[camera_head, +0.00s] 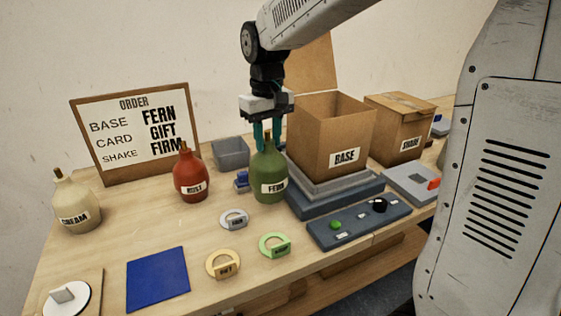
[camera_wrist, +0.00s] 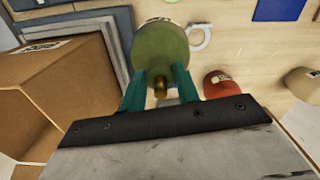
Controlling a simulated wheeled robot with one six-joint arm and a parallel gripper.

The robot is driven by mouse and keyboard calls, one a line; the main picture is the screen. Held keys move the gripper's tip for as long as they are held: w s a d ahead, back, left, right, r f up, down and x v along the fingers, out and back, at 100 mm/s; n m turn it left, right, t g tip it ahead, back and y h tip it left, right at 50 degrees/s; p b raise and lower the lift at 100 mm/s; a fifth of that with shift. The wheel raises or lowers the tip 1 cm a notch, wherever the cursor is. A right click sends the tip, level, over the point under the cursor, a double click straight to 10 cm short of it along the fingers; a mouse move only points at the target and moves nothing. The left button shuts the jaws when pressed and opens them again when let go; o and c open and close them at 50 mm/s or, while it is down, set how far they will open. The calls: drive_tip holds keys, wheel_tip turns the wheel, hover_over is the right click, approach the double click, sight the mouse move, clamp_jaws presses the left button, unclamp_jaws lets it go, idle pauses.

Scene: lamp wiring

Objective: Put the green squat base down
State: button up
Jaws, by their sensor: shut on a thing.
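The green squat base (camera_head: 268,178), labelled FERN, is upright at the middle of the table, just left of the scale under the open BASE box. It also shows in the wrist view (camera_wrist: 160,50), with its brass-coloured neck towards my gripper. My gripper (camera_head: 267,138) points down and its teal fingers are shut on the neck of the green base. The fingers also show in the wrist view (camera_wrist: 160,85), one on each side of the neck. I cannot tell whether the base's bottom touches the table.
An open box (camera_head: 331,137) labelled BASE stands on a grey platform to the right. A red base (camera_head: 190,176) and a cream base (camera_head: 76,203) stand to the left. Ring-shaped tags and a blue mat (camera_head: 158,279) lie in front. A control panel (camera_head: 358,222) is at front right.

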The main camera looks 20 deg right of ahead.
sight(269, 161)
drive_tip(key=shift+f, duration=3.25)
drive_tip(key=o, duration=1.1)
drive_tip(key=shift+f, duration=0.15)
